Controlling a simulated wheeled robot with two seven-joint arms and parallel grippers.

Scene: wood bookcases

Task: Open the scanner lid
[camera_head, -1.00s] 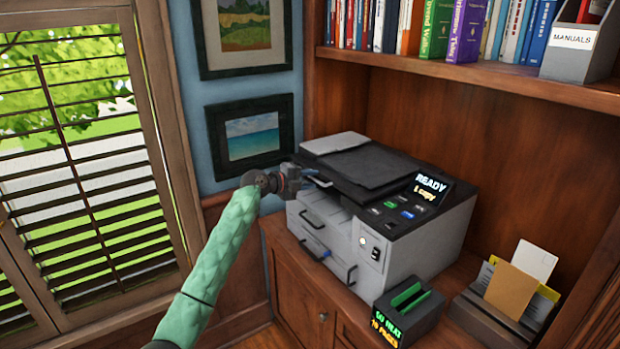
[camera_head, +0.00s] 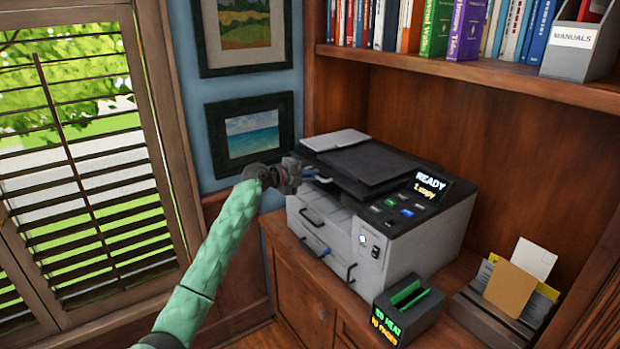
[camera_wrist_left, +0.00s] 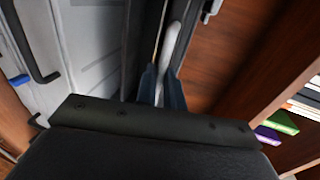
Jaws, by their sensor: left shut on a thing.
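The grey and black scanner-printer (camera_head: 335,226) stands on a wooden cabinet in the bookcase. Its dark lid (camera_head: 378,163) lies nearly flat over the top, with a slight gap showing at its near left edge. My left gripper (camera_head: 312,175) is at the lid's left front edge, shut on it. In the left wrist view the blue fingers (camera_wrist_left: 161,88) close around a thin pale grey edge (camera_wrist_left: 171,45), and the scanner's grey front (camera_wrist_left: 92,42) is to the left. The fingers hide the exact contact. My right gripper is not in view.
A shelf of books (camera_head: 440,28) overhangs the scanner. A small black box with glowing text (camera_head: 408,312) and a letter holder (camera_head: 487,318) stand at the right front. Framed pictures (camera_head: 250,133) and a shuttered window (camera_head: 85,150) are at left.

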